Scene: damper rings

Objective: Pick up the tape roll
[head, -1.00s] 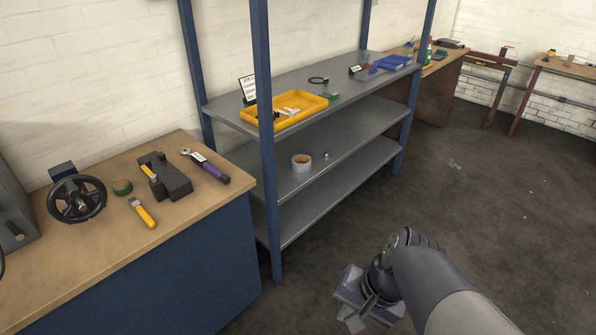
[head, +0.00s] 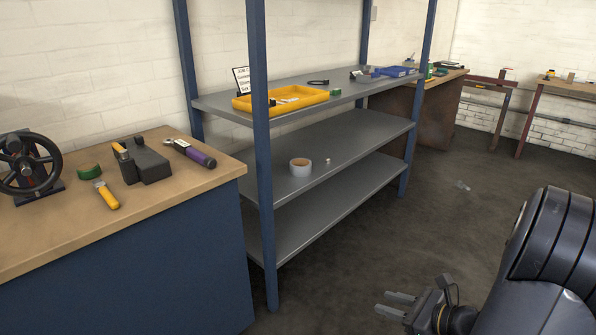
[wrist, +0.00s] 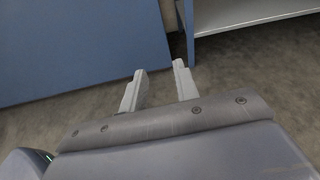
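The tape roll (head: 300,167), pale grey-white with a tan inner core, lies flat on the middle shelf of the grey shelving unit in the head view. A small pale nut-like piece (head: 327,161) sits to its right. My gripper (head: 389,303) is low at the lower right of the head view, in front of the shelving and well apart from the roll. Its two fingers are apart with nothing between them. In the wrist view my gripper (wrist: 157,78) also shows spread fingers, over the floor. The tape roll is not visible in the wrist view.
The middle shelf (head: 345,143) is mostly bare; the top shelf above it holds a yellow tray (head: 245,104). A blue post (head: 262,190) stands left of the roll. A wood-topped blue bench (head: 150,215) with tools is at left. Floor is clear in front of the shelving.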

